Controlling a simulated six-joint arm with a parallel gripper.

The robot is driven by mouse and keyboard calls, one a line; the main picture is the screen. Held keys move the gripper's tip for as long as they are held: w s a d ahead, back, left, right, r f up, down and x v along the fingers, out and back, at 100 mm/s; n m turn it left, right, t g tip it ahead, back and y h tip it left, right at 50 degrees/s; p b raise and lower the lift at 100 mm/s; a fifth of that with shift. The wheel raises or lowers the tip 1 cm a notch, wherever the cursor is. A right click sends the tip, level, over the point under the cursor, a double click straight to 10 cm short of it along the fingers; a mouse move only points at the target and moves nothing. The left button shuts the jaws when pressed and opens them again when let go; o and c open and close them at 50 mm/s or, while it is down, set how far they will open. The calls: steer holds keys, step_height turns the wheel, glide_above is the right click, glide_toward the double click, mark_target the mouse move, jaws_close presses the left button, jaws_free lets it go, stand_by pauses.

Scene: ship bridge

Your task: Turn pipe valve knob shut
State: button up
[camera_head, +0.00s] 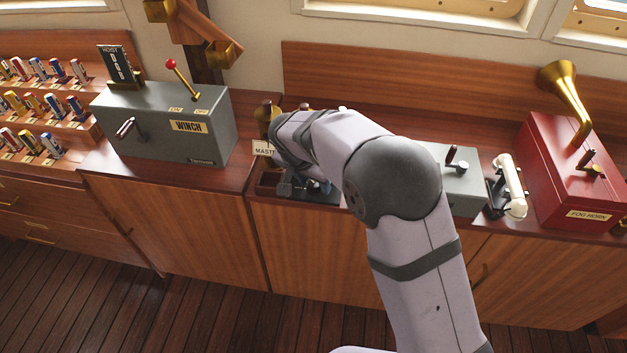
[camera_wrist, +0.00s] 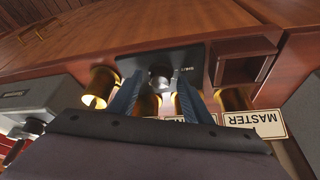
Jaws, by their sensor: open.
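A round silver-grey knob (camera_wrist: 161,77) sits on a black plate (camera_wrist: 142,64) in the wrist view. It looks like the pipe valve knob. Small pale lettering beside it is too small to read. My gripper (camera_wrist: 155,92) is open, with one blue finger on each side of the knob. I cannot tell whether the fingers touch it. In the head view my gripper (camera_head: 300,188) is low over the same black plate (camera_head: 318,196), at the front of the counter. There my arm hides much of the area and the knob is not clear.
Brass pipes (camera_wrist: 98,90) stand close around the fingers, one by a MASTER label (camera_wrist: 258,122). A small wooden box (camera_wrist: 243,68) is beside the plate. The grey WINCH box (camera_head: 170,122) is left; a grey lever box (camera_head: 462,185), white handset (camera_head: 510,185) and red FOG HORN box (camera_head: 560,165) are right.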

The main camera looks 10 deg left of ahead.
steer(key=c, duration=1.1)
steer(key=shift+n, duration=0.4)
steer(key=shift+o, duration=0.2)
steer(key=shift+d+n+y, duration=0.1)
steer(key=shift+n+y, duration=0.3)
steer(key=shift+n, duration=0.2)
steer(key=shift+d+r+n+y+p, duration=0.15)
steer(key=shift+n+y+p, duration=0.25)
steer(key=shift+n, duration=0.8)
steer(key=shift+n+y+p, duration=0.4)
steer(key=shift+n+p, duration=0.6)
steer(key=shift+n, duration=0.1)
steer(key=shift+n+y+p, duration=0.4)
steer(key=shift+n+p, duration=0.5)
steer(key=shift+p, duration=0.05)
steer(key=shift+n, duration=0.4)
